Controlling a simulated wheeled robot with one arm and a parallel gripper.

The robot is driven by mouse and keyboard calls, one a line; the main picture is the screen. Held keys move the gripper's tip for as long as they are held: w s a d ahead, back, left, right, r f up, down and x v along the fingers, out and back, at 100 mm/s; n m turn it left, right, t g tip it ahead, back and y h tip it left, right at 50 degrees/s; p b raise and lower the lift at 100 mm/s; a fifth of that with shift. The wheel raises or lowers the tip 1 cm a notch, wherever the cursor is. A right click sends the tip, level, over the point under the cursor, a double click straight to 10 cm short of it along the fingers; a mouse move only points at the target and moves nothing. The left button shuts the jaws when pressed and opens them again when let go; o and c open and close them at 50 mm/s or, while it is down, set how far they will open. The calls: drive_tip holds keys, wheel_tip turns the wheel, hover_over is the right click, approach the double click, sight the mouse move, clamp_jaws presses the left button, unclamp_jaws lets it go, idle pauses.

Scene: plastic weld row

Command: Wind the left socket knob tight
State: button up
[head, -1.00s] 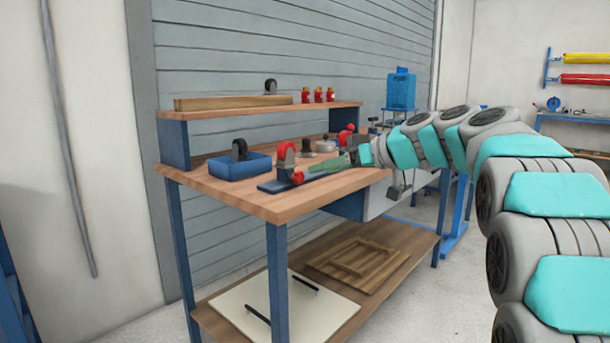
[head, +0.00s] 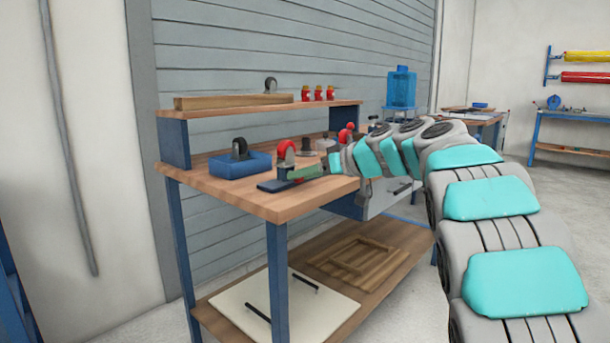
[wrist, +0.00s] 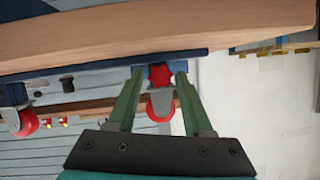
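A red star-shaped knob (wrist: 160,76) sits on a blue fixture, which shows as a blue plate (head: 270,186) on the bench's near end. My gripper (wrist: 160,73) is open, with its green fingertips on either side of the knob and a small gap to each. In the head view my gripper (head: 292,174) is low over the plate and hides the knob. A red wheel in a grey fork (head: 286,152) stands upright just behind; it also shows between the fingers in the wrist view (wrist: 160,104).
A blue bin (head: 236,166) with a black caster is left of the fixture. Another red-topped fixture (head: 346,133) stands farther along the bench. The raised shelf (head: 225,110) behind holds a wooden beam and red bottles. The bench's front edge (head: 290,217) is clear.

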clamp_jaws()
drive_tip(key=shift+s+a+b, duration=0.1)
drive_tip(key=shift+a+b, duration=0.1)
drive_tip(key=shift+b, duration=0.55)
drive_tip(key=shift+m+y+b, duration=0.3)
drive_tip(key=shift+b, duration=0.05)
drive_tip(key=shift+d+m+g, duration=0.15)
drive_tip(key=shift+m+g, duration=0.15)
drive_tip(key=shift+m, duration=0.1)
drive_tip(key=shift+r+m+p, duration=0.2)
drive_tip(key=shift+m+p, duration=0.1)
drive_tip(key=shift+m, duration=0.1)
drive_tip(key=shift+w+d+f+m+g+y, duration=0.1)
drive_tip(key=shift+w+f+m+g+y, duration=0.15)
drive_tip(key=shift+m+g+y, duration=0.3)
drive_tip(key=shift+o, duration=1.4)
unclamp_jaws()
